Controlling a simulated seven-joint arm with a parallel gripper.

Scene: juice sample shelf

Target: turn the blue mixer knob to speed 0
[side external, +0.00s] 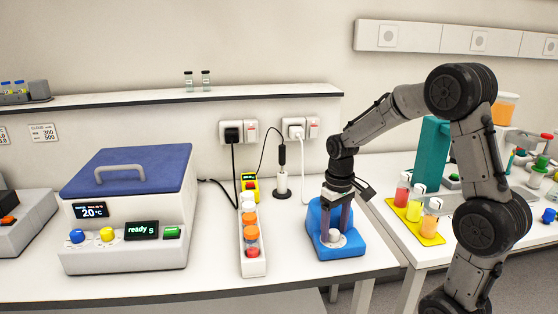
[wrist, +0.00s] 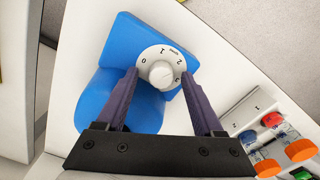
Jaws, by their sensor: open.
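The blue mixer (side external: 352,247) stands near the front right of the white table; its blue body also fills the middle of the wrist view (wrist: 90,95). Its pale round knob (wrist: 160,74) sits on a white dial marked 0, 1, 2 and 3. The 0 is on the left of the dial, the 1 at the top and the higher numbers on the right. I cannot tell which number the knob points to. My gripper (wrist: 160,76) is open, with its two dark purple fingers pointing down on either side of the knob. I cannot tell whether they touch it.
A white rack (side external: 253,268) with orange-capped tubes stands left of the mixer. A blue-lidded machine (side external: 125,215) is further left. A yellow tray (side external: 428,238) with jars is on the table to the right.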

